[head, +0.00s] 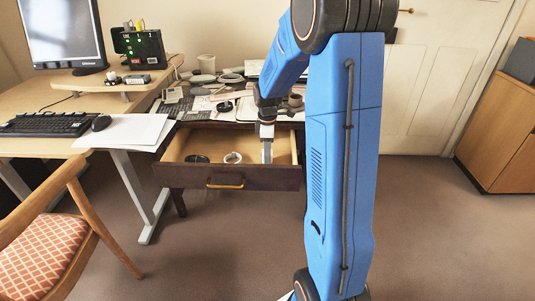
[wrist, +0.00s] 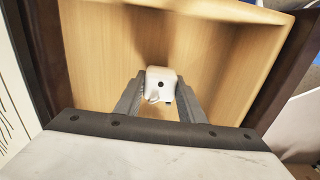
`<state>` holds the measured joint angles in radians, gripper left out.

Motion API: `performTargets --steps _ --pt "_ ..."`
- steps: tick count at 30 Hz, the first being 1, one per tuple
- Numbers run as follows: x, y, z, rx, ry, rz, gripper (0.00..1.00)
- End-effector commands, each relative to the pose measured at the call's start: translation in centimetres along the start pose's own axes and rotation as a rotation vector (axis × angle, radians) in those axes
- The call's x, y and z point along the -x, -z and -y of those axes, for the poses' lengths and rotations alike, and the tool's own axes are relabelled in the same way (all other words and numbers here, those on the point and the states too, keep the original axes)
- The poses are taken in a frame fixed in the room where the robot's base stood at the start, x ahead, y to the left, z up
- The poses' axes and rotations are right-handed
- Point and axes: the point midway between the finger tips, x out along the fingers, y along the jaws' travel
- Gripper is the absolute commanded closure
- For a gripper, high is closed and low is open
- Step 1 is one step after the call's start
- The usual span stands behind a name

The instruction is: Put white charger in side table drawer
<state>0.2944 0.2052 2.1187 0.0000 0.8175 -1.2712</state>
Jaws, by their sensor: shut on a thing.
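The white charger (wrist: 160,84) is a small white block with a dark round spot, held between the two fingers of my gripper (wrist: 159,100) in the wrist view. My gripper is shut on it, over the wooden inside of the open drawer. In the head view my gripper (head: 267,145) reaches down into the right part of the side table drawer (head: 226,179). The drawer is pulled out, with a dark front and a brass handle. The charger is too small to make out in the head view. I cannot tell whether it touches the drawer bottom.
A dark round item (head: 197,158) and a white ring-shaped item (head: 233,157) lie in the drawer, left of my gripper. The side table top behind is crowded with papers and dishes. A desk with a keyboard (head: 48,124) and a chair (head: 45,245) stand at left.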

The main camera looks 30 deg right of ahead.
Motion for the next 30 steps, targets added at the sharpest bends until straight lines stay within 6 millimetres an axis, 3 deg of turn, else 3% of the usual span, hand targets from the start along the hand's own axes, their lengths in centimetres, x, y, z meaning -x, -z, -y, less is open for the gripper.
performTargets --steps 8,9,11,23,30 --pt "-0.2 0.0 0.0 0.000 0.000 0.000 0.88" --pt "-0.2 0.0 0.0 0.000 0.000 0.000 0.60" --pt "-0.2 0.0 0.0 0.000 0.000 0.000 0.46" --pt "0.4 0.0 0.0 0.000 -0.001 0.000 0.46" --pt "4.0 0.0 -0.1 0.000 -0.004 -0.001 0.46"
